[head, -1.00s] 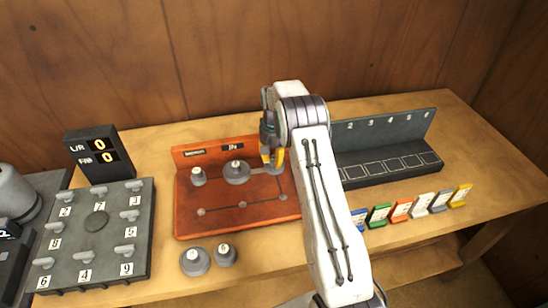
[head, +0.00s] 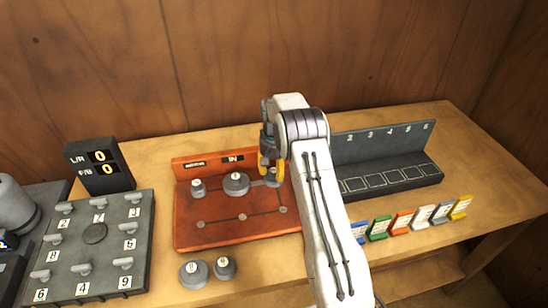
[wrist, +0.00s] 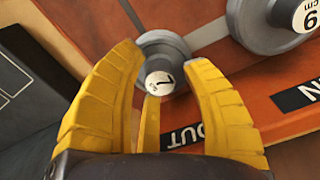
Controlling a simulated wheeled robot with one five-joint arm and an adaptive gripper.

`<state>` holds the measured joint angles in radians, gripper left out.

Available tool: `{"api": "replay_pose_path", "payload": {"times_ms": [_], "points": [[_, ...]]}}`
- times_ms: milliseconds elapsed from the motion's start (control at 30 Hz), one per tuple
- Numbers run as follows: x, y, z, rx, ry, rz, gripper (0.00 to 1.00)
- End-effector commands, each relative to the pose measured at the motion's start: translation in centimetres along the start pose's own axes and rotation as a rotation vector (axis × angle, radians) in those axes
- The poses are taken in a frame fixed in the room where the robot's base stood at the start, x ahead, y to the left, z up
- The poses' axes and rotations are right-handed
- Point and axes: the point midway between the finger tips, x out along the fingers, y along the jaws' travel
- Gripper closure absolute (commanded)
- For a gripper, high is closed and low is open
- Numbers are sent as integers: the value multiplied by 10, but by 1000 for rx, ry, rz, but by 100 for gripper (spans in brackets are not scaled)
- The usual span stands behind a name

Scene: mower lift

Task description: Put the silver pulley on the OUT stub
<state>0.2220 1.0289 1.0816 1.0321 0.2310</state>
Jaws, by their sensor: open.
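A silver pulley marked 7 (wrist: 168,50) is on the orange board (head: 222,222), by the OUT label (wrist: 183,137). It also shows in the head view (head: 273,180) at the right end of the board's back row. My gripper (head: 268,170) is just above this pulley. In the wrist view its yellow fingers (wrist: 168,58) are open on either side of the pulley's hub. The OUT stub itself is hidden under the pulley, and I cannot see how fully it is seated.
A larger pulley (head: 236,184) and a small one (head: 198,187) stand on the board. Two loose pulleys (head: 194,272) (head: 225,267) lie in front of it. A numbered panel (head: 97,252) is at left. A dark rack (head: 390,170) and coloured tags (head: 401,225) are at right.

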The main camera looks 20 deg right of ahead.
Motion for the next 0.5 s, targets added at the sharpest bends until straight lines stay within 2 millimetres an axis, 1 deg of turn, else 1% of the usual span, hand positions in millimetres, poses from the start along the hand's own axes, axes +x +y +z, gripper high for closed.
{"api": "replay_pose_path", "payload": {"times_ms": [167, 500], "points": [[-25, 0, -1, 0, 7, -2, 57], [-83, 0, -1, 0, 5, -1, 57]]}}
